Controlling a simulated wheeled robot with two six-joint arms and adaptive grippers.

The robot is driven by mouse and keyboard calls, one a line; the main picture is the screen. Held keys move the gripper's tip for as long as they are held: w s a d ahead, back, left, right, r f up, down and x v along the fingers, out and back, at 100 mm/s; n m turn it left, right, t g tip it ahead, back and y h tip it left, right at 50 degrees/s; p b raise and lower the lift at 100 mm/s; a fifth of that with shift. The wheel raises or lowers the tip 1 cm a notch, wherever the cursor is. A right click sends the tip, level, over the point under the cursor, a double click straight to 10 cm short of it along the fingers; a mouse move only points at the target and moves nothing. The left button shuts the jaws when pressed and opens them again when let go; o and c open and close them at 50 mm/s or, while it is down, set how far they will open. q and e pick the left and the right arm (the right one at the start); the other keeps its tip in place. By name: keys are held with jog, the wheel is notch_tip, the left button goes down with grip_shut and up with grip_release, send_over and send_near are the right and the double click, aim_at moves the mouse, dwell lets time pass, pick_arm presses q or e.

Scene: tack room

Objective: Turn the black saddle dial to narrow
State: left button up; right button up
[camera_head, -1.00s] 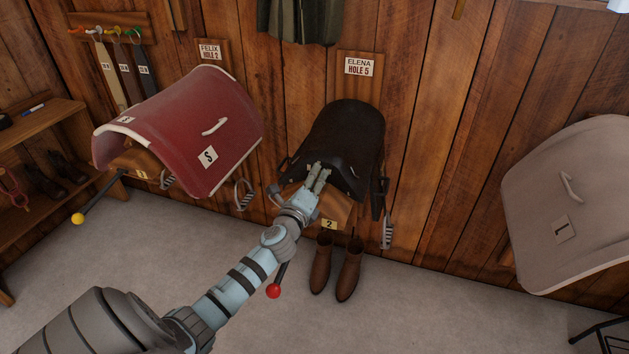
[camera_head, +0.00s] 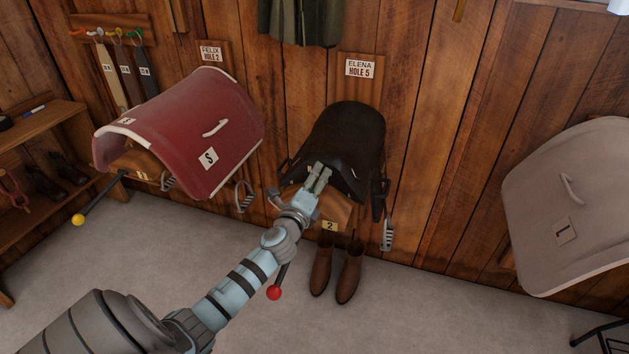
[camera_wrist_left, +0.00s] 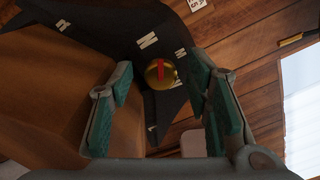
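The black saddle (camera_head: 345,135) sits on a wooden wall rack under the sign ELENA HOLE 5. My left gripper (camera_head: 319,174) is at the saddle's front end and hides the dial in the head view. In the left wrist view, the round brass dial (camera_wrist_left: 153,76) with a red pointer mark sits on the saddle's dark panel (camera_wrist_left: 105,28). My right gripper is not in view.
A lever with a red ball (camera_head: 274,292) hangs beside my left forearm. Brown boots (camera_head: 335,270) stand below the rack. A red saddle (camera_head: 190,130) is at the left and a pale saddle (camera_head: 572,200) at the right. A stirrup (camera_head: 387,233) hangs right of the black saddle.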

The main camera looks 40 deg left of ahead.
pick_arm(q)
jog(key=v, duration=1.2)
jog(key=shift+d, duration=0.1)
